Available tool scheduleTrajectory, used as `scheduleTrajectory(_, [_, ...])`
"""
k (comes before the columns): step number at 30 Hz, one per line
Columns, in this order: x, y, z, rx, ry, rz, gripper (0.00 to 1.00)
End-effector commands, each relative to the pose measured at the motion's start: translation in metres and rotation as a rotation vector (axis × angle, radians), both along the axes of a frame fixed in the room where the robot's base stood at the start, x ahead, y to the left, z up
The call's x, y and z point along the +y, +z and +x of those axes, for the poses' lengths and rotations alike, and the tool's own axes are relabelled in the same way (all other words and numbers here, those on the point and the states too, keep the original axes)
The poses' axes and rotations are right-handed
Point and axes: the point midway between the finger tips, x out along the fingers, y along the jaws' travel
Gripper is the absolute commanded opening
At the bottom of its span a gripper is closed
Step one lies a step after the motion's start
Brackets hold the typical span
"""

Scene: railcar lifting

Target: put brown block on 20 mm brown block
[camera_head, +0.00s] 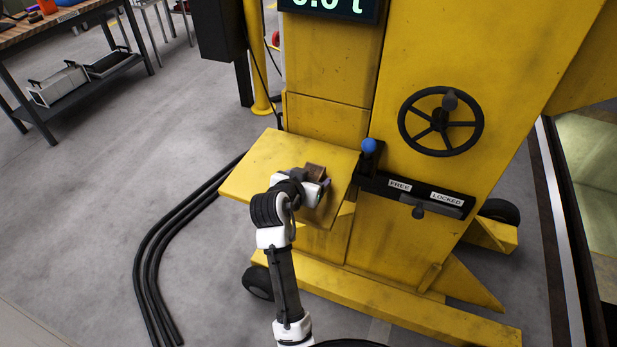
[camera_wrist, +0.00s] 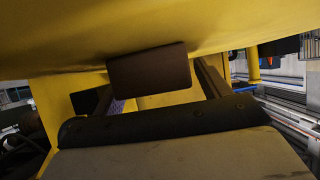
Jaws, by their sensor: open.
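A brown block (camera_head: 316,171) shows on the yellow shelf of the machine in the head view, right at the far side of my gripper (camera_head: 318,183). In the wrist view a dark brown block (camera_wrist: 150,69) sits against the yellow surface, in front of my gripper and between the lines of its two fingers. My gripper is open, and I see nothing held in it. I can make out only one brown block clearly. A second block, and which one is the 20 mm block, cannot be told, as my gripper hides part of the shelf.
The yellow shelf (camera_head: 262,163) is bare on its left side. A blue-knobbed lever (camera_head: 369,146) stands close to the right of the shelf, with a FREE/LOCKED slot plate (camera_head: 425,193) beside it. A black handwheel (camera_head: 441,121) is farther right. Black cables (camera_head: 165,240) lie on the floor.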

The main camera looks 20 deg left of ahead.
Motion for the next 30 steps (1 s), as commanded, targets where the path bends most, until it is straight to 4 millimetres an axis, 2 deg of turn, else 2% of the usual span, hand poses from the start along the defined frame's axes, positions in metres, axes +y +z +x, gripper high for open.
scheduleTrajectory(8, [-0.0002,-0.0029,0.0047,-0.001,0.0,0.001,0.76])
scheduleTrajectory(11, [-0.0002,-0.0027,0.0045,-0.001,0.0,0.0,0.65])
scheduleTrajectory(21, [-0.0001,-0.0021,0.0044,-0.002,0.001,0.0,0.21])
scheduleTrajectory(30, [0.0,0.0016,0.0048,-0.003,0.0,0.001,0.2])
